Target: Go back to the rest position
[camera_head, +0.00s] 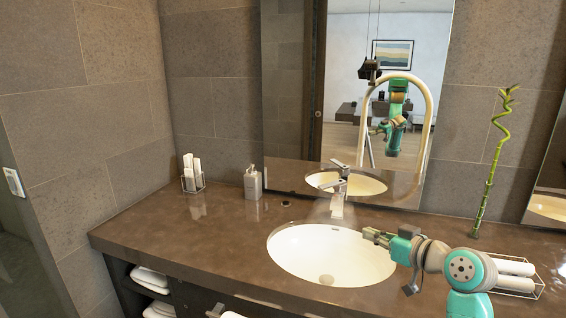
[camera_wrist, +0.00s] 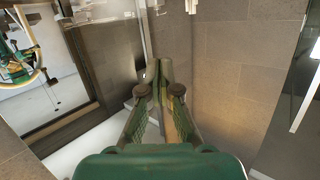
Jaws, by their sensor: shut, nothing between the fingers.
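My gripper (camera_head: 368,234) is over the right part of the white sink basin (camera_head: 325,262) in the head view, fingers pointing left. In the wrist view my gripper (camera_wrist: 160,66) has its fingertips together with nothing between them. My teal and grey arm comes in from the lower right of the head view. The chrome faucet (camera_head: 338,205) stands behind the basin, to the left of the gripper and apart from it.
A soap dispenser (camera_head: 253,183) and a holder with white items (camera_head: 192,174) stand at the counter's back left. A bamboo stalk (camera_head: 489,180) and a rack with white rolls (camera_head: 515,267) are on the right. The counter's left part (camera_head: 170,228) is clear. A mirror (camera_head: 300,100) is behind.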

